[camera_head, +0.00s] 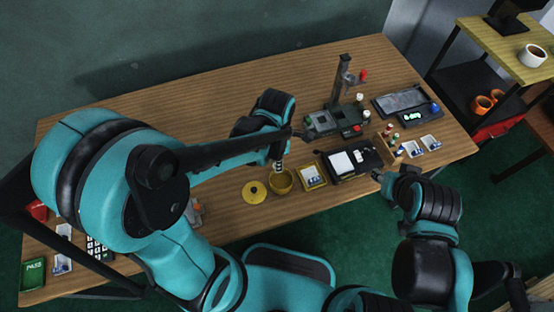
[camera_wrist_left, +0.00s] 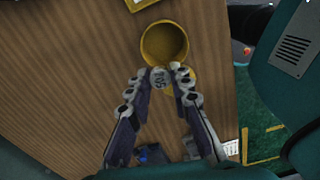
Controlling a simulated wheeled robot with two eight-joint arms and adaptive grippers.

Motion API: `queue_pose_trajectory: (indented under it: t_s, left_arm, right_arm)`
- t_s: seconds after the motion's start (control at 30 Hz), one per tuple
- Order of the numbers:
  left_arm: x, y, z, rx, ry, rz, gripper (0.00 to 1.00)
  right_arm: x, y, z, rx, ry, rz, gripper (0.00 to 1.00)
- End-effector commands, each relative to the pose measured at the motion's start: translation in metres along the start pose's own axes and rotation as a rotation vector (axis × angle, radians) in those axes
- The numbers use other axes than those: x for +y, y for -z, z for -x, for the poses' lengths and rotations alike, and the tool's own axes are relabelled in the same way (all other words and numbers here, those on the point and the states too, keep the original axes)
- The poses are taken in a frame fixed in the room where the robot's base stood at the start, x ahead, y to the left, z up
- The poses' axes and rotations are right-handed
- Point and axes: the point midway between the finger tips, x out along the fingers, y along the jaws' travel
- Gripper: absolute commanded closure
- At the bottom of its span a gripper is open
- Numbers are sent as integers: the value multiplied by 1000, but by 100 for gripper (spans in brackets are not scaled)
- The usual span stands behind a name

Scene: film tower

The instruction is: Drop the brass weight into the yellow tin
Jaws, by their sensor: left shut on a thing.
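The yellow tin (camera_head: 282,185) stands open on the wooden table, near its front edge. It also shows in the left wrist view (camera_wrist_left: 165,42), just beyond my fingertips, and looks empty. My left gripper (camera_head: 279,167) points down at the tin's far rim in the head view. In the left wrist view the gripper (camera_wrist_left: 159,80) is shut on the brass weight (camera_wrist_left: 158,77), a small round piece with a marked face, mostly hidden by the fingers. The height above the tin is hard to tell. My right gripper (camera_head: 384,178) is at the table's front edge; its fingers are unclear.
A yellow lid (camera_head: 255,191) lies just left of the tin. A small yellow-framed tray (camera_head: 312,177) and a black device with a white pad (camera_head: 343,163) stand to the right. A tall column stand (camera_head: 342,85) rises behind. Bare wood lies left of the lid.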

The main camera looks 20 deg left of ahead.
Motion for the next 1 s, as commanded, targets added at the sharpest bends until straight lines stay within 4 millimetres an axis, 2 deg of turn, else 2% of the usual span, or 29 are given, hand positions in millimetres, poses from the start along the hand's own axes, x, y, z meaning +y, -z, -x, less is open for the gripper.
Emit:
queue_pose_trajectory:
  t_s: [0.4, 0.77, 0.8, 0.87, 1.0]
  left_arm:
    - [1, 0, -50, 0, 0, -3, 100]
    - [1, 0, -54, 0, 0, -3, 100]
    - [1, 0, -54, 0, 0, -3, 72]
    - [1, 0, -54, 0, 0, -3, 56]
    - [1, 0, -54, 0, 0, -3, 56]
  right_arm:
    - [0, -25, -35, 0, 0, 0, 62]
    - [0, -26, -37, 0, 0, 0, 62]
    - [0, -26, -37, 0, 0, 0, 62]
    - [0, -26, -37, 0, 0, 0, 62]
    - [0, -26, -37, 0, 0, 0, 62]
